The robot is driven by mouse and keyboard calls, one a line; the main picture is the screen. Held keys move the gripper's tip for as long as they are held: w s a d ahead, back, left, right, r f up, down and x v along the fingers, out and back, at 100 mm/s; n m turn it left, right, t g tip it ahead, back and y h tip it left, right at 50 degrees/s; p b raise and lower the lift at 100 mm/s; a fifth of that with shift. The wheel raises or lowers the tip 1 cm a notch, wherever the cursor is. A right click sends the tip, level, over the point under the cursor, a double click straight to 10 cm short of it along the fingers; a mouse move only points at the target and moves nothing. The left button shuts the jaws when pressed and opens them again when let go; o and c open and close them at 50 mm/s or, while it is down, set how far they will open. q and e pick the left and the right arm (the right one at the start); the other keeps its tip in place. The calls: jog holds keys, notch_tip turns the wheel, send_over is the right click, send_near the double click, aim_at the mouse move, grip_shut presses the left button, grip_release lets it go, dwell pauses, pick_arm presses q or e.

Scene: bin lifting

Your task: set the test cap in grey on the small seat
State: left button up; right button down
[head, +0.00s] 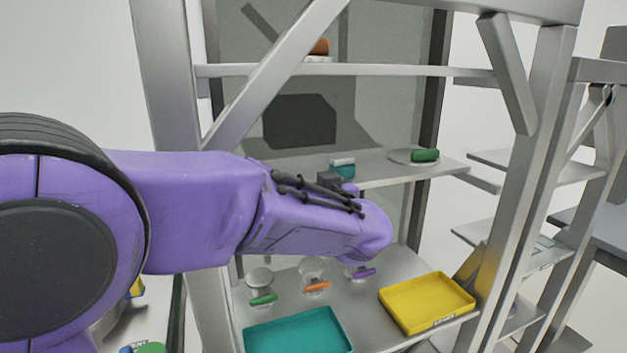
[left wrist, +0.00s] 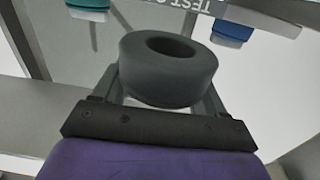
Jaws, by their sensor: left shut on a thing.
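A dark grey, thick ring-shaped cap (left wrist: 168,80) with a round hole is between the two fingers of my left gripper (left wrist: 160,88) in the left wrist view. The gripper is shut on its sides. In the head view my left gripper (head: 330,182) shows only as a small dark part behind my purple forearm, near the edge of the middle shelf. The cap is not clearly seen there. I cannot tell which thing is the small seat. My right gripper is out of view.
The grey shelf (head: 385,172) bears a teal block (head: 342,170) and a pale dish (head: 400,157) with a green piece. Below stand a yellow tray (head: 430,303), a teal tray (head: 300,335) and several clear pieces with coloured tags. Metal posts (head: 520,180) frame the rack.

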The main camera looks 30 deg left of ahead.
pick_arm(q)
jog(key=shift+a+r+p, duration=0.1)
jog(key=shift+r+p, duration=1.05)
jog(key=shift+p, duration=0.15)
jog(key=shift+r, duration=1.9)
jog(key=shift+f, duration=0.1)
